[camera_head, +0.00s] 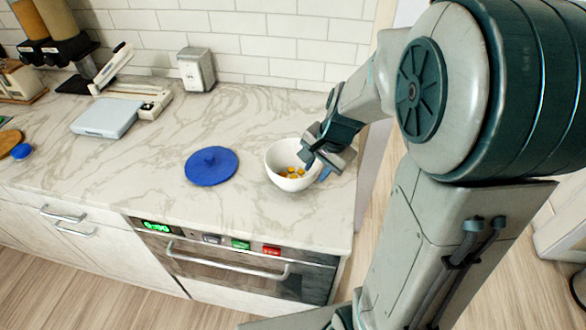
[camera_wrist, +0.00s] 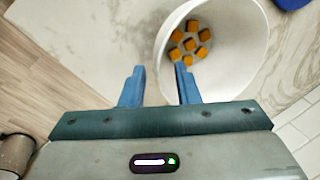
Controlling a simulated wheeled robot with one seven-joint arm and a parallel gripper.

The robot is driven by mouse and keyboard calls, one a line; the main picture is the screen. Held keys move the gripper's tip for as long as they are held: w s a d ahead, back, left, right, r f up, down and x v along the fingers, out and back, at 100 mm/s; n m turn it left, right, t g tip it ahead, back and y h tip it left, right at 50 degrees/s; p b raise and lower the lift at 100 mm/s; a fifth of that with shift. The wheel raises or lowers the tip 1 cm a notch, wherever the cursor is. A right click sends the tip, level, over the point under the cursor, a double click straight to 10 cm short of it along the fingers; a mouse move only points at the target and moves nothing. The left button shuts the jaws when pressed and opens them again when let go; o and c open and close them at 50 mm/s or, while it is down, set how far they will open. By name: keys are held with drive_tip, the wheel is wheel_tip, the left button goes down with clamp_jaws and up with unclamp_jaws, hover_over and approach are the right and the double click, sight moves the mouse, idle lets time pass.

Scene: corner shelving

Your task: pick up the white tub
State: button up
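The white tub (camera_head: 283,181) is a round, open bowl standing upright on the marble counter near its right end. Several orange cubes lie in its bottom. It also shows in the wrist view (camera_wrist: 235,75). My gripper (camera_head: 318,166) is at the tub's right side, reaching down at the rim. In the wrist view my gripper (camera_wrist: 160,85) has its two blue fingers well apart. One finger overlaps the tub's opening and the other is outside the wall, over the counter. Whether either finger touches the wall cannot be told.
A kitchen scale (camera_head: 106,117), a slicer-like device (camera_head: 140,97) and a metal dispenser (camera_head: 196,69) stand farther back. The counter's right edge is close to the tub. An oven (camera_head: 230,262) is below.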

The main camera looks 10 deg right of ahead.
sight(310, 178)
drive_tip(key=shift+x, duration=2.75)
drive_tip(key=shift+w+a+r, duration=0.1)
drive_tip(key=shift+w+a, duration=0.1)
clamp_jaws()
